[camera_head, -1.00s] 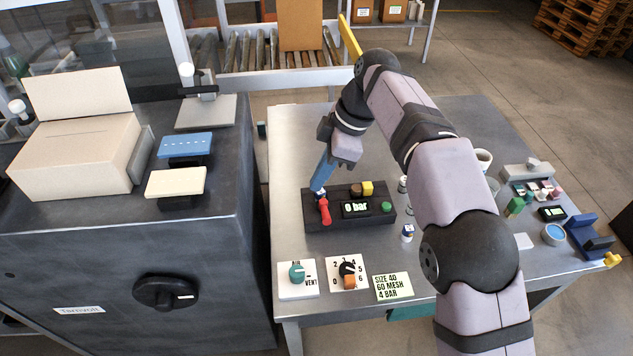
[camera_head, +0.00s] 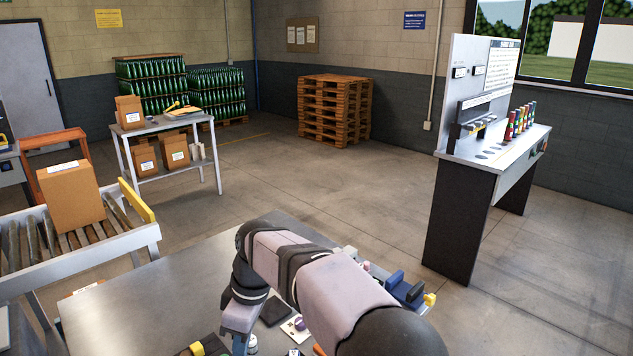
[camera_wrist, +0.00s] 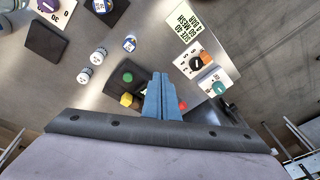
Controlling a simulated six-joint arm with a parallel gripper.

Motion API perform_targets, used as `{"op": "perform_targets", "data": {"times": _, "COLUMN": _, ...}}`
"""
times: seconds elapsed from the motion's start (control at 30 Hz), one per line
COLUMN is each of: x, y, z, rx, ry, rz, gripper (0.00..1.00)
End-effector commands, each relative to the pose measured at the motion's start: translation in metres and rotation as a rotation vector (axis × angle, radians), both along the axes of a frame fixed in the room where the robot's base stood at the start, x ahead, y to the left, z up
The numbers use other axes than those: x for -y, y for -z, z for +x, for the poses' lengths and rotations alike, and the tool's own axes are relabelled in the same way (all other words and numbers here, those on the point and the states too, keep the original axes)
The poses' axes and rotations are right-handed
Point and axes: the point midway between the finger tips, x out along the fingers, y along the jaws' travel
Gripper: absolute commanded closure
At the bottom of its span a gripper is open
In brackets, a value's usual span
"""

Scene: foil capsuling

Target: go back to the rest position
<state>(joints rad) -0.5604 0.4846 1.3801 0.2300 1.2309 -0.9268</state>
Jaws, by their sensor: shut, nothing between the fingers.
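My gripper (camera_wrist: 160,96) shows in the wrist view as two blue fingers shut together with nothing between them. They point down over the bench, above the black control box (camera_wrist: 112,92). The box carries a green button (camera_wrist: 127,77), a yellow block (camera_wrist: 126,99) and a red lever (camera_wrist: 183,104), which shows just beside the fingers. The fingers hide the middle of the box. In the head view my arm reaches in from the bottom right, and the fingertips are cut off by the lower edge.
The steel bench (camera_head: 150,290) has bare room at its far left. A roller conveyor (camera_head: 110,215) and a grey stand (camera_head: 460,210) stand beyond.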

Motion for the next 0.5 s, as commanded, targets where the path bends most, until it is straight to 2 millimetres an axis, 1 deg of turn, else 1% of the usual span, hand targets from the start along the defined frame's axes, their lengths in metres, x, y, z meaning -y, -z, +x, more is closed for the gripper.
{"op": "perform_targets", "data": {"times": 0.03, "x": 0.029, "y": 0.004, "z": 0.001, "rx": -0.007, "ry": 0.103, "rz": -0.021, "gripper": 1.0}}
{"op": "perform_targets", "data": {"times": 0.07, "x": 0.044, "y": 0.007, "z": 0.001, "rx": -0.011, "ry": 0.164, "rz": -0.033, "gripper": 1.0}}
{"op": "perform_targets", "data": {"times": 0.1, "x": 0.064, "y": 0.012, "z": 0.0, "rx": -0.017, "ry": 0.245, "rz": -0.048, "gripper": 1.0}}
{"op": "perform_targets", "data": {"times": 0.17, "x": 0.094, "y": 0.019, "z": -0.005, "rx": -0.025, "ry": 0.367, "rz": -0.071, "gripper": 1.0}}
{"op": "perform_targets", "data": {"times": 0.2, "x": 0.114, "y": 0.025, "z": -0.009, "rx": -0.029, "ry": 0.447, "rz": -0.086, "gripper": 1.0}}
{"op": "perform_targets", "data": {"times": 0.27, "x": 0.142, "y": 0.032, "z": -0.018, "rx": -0.037, "ry": 0.565, "rz": -0.107, "gripper": 1.0}}
{"op": "perform_targets", "data": {"times": 0.3, "x": 0.161, "y": 0.038, "z": -0.026, "rx": -0.041, "ry": 0.643, "rz": -0.119, "gripper": 1.0}}
{"op": "perform_targets", "data": {"times": 0.37, "x": 0.188, "y": 0.047, "z": -0.04, "rx": -0.049, "ry": 0.76, "rz": -0.138, "gripper": 1.0}}
{"op": "perform_targets", "data": {"times": 0.4, "x": 0.204, "y": 0.052, "z": -0.05, "rx": -0.053, "ry": 0.835, "rz": -0.151, "gripper": 1.0}}
{"op": "perform_targets", "data": {"times": 0.47, "x": 0.227, "y": 0.061, "z": -0.067, "rx": -0.059, "ry": 0.944, "rz": -0.166, "gripper": 1.0}}
{"op": "perform_targets", "data": {"times": 0.5, "x": 0.24, "y": 0.067, "z": -0.078, "rx": -0.064, "ry": 1.011, "rz": -0.176, "gripper": 1.0}}
